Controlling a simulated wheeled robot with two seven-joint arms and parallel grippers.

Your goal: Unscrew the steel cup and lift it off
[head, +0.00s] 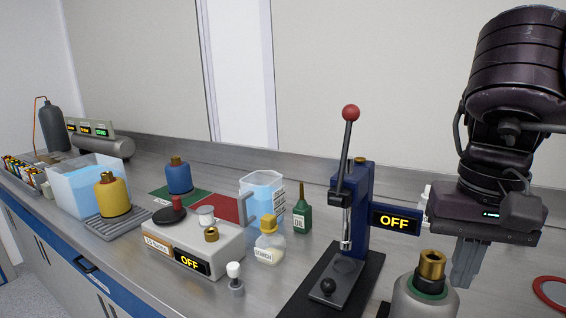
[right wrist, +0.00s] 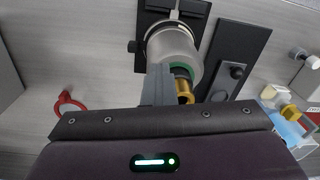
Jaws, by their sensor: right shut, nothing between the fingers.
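The steel cup (head: 415,302) stands at the bottom right of the head view, cut off by the lower edge. It is a grey metal body with a green ring and a brass fitting (head: 432,264) on top. In the right wrist view the grey cup (right wrist: 170,45) shows with its green ring and brass fitting, partly behind my finger. My right gripper (head: 464,268) points down just right of and behind the cup; its fingers are shut with nothing between them. In the wrist view the gripper fingers (right wrist: 158,84) show beside the cup; contact cannot be told. My left gripper is not in view.
A lever press (head: 357,210) with a red knob stands left of the cup on a black base. A red ring (head: 549,293) lies at the right. A grey control box (head: 195,242), a green bottle (head: 302,213) and a starch flask (head: 269,243) stand further left.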

